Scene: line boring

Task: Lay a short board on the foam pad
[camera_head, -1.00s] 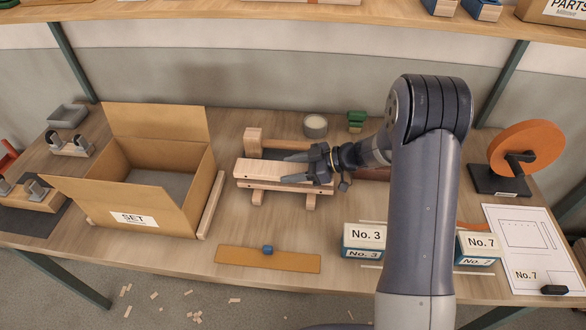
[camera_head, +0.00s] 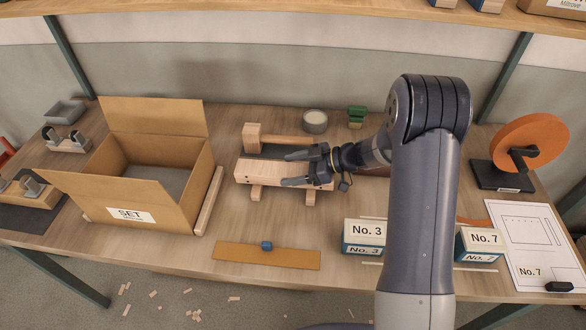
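A light wooden board (camera_head: 255,171) with small holes along its front lies across short wooden feet at the middle of the bench. My gripper (camera_head: 291,169) is over its right half, one finger near the back edge and one near the front edge. The fingers are apart, with board wood between them; whether they press on it I cannot tell. A flat grey pad (camera_head: 160,182), which looks like foam, covers the floor of the open cardboard box (camera_head: 190,205) marked SET, left of my gripper. I see nothing lying on the visible part of the pad.
A wooden post and rail (camera_head: 252,135) stand just behind the board. A grey round pot (camera_head: 315,121) and green blocks (camera_head: 356,116) are behind. A brown strip with a blue knob (camera_head: 266,257) and a No. 3 box (camera_head: 364,237) are in front.

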